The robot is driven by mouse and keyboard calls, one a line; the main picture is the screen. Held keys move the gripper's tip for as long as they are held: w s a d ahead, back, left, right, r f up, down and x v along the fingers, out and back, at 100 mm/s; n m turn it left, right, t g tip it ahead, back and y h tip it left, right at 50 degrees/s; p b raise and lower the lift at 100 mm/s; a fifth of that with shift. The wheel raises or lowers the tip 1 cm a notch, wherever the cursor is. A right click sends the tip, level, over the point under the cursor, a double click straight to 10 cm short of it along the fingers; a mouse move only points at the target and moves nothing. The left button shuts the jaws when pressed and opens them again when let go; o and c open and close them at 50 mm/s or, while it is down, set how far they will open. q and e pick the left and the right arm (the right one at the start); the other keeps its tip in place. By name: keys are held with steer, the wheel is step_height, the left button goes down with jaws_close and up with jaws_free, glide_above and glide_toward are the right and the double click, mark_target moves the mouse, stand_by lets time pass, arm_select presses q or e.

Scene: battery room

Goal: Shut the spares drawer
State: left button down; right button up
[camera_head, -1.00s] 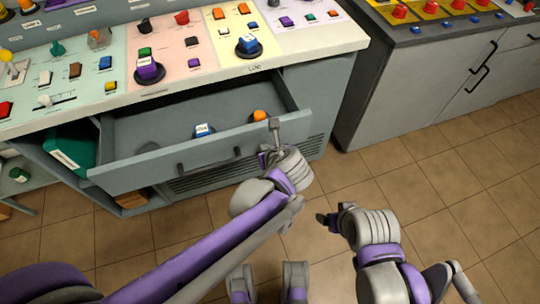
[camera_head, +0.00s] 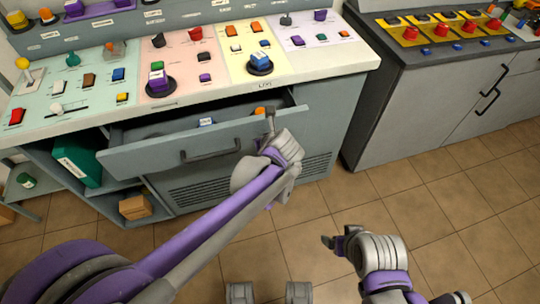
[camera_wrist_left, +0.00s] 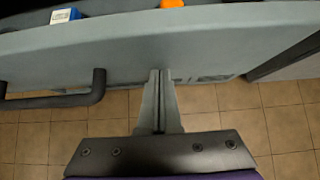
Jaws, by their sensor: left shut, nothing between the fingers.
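The spares drawer (camera_head: 165,157) is a grey drawer under the control panel, partly open. Its dark bar handle (camera_head: 210,154) is on the front, and it also shows in the left wrist view (camera_wrist_left: 95,88). A blue-and-white block (camera_head: 206,122) and an orange knob (camera_head: 259,111) are inside, partly hidden by the front. My left gripper (camera_head: 270,122) is shut and empty at the right part of the drawer front, right of the handle; in the left wrist view its fingers (camera_wrist_left: 158,75) reach the front, but contact is hard to tell. My right gripper (camera_head: 328,242) is low over the floor, its jaws unclear.
The control panel (camera_head: 200,85) with many buttons and switches is above the drawer. An open shelf below left holds a green binder (camera_head: 78,160) and a cardboard box (camera_head: 135,206). A grey cabinet (camera_head: 430,120) stands at the right. The tiled floor in front is clear.

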arm_select(q)
steer(key=w+a, duration=0.1)
steer(key=w, duration=0.3)
steer(key=w+a, duration=0.1)
steer(key=w, duration=0.4)
steer(key=w+a, duration=0.2)
steer(key=w, duration=0.2)
steer(key=shift+w+b, duration=0.35)
steer(key=shift+w+r, duration=0.1)
steer(key=shift+w, duration=0.05)
steer(key=shift+a, duration=0.1)
